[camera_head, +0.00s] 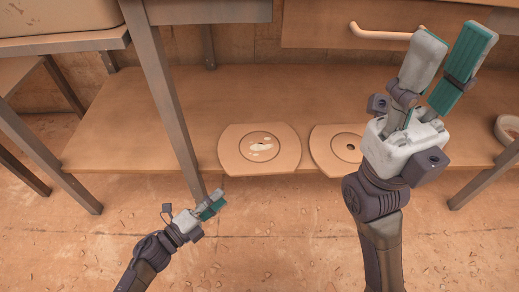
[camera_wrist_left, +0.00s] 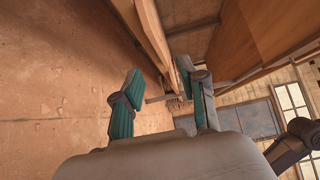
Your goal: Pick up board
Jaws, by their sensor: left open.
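Two flat wooden boards with round centres lie on the lower shelf in the head view. The left board (camera_head: 235,160) has pale patches in its centre, and the right board (camera_head: 324,148) has a small dark hole. My left gripper (camera_head: 213,206) is below and left of the left board, near a table leg. In the left wrist view my left gripper (camera_wrist_left: 158,80) has its teal fingers apart and no board shows clearly between them. My right gripper (camera_head: 455,45) is raised, its fingers spread and empty, and hides the space right of the right board.
The lower shelf (camera_head: 130,150) has bare room left of the boards. A metal table leg (camera_head: 172,110) stands close to my left gripper. A drawer with a handle (camera_head: 385,32) is above. A round bowl-like item (camera_head: 507,128) sits at the right. Debris litters the floor.

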